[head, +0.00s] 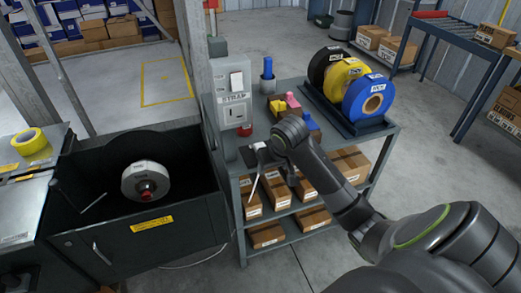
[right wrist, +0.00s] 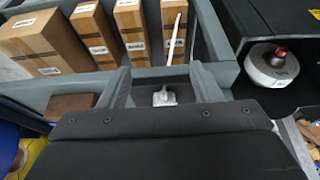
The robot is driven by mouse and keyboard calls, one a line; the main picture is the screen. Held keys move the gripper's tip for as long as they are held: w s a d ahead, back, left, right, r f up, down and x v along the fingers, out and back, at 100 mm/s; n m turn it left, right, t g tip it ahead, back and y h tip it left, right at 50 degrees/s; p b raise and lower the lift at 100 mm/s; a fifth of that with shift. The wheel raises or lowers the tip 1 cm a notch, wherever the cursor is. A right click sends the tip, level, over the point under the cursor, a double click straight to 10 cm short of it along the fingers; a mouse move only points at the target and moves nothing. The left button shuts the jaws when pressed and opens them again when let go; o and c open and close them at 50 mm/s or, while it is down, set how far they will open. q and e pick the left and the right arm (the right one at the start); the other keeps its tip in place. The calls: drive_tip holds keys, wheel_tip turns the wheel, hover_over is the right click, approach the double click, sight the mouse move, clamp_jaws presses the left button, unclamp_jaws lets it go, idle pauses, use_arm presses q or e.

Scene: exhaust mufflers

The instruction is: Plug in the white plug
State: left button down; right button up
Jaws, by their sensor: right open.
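My right gripper (head: 264,160) reaches over the near left corner of the grey workbench, its fingers apart. In the right wrist view the open gripper (right wrist: 163,88) has a small pale piece (right wrist: 164,96) between its fingers; it looks like the white plug, but its shape is hard to make out. The fingers do not visibly press on it. A thin white strip or cable (right wrist: 174,38) runs past the bench edge, and it hangs down in the head view (head: 253,188). A grey box marked STRAP (head: 234,98), with a white part on its front, stands behind the gripper. I cannot make out a socket. My left gripper is not in view.
Tape rolls (head: 369,98) stand in a rack on the workbench (head: 388,142). Cartons (head: 349,163) fill the lower shelves. A black machine with a white reel (head: 146,181) stands left.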

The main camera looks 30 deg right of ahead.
sight(261, 145)
drive_tip(key=shift+w+d, duration=0.2)
drive_tip(key=shift+w, duration=0.7)
drive_tip(key=shift+w+d, duration=0.2)
drive_tip(key=shift+w, duration=0.7)
drive_tip(key=shift+w+d, duration=0.2)
drive_tip(key=shift+w, duration=0.7)
drive_tip(key=w, duration=0.2)
drive_tip(key=w+d+b, duration=0.1)
drive_tip(key=w, duration=0.2)
drive_tip(key=shift+d+f, duration=0.1)
drive_tip(key=shift+f, duration=0.5)
drive_tip(key=shift+c, duration=0.2)
drive_tip(key=c, duration=1)
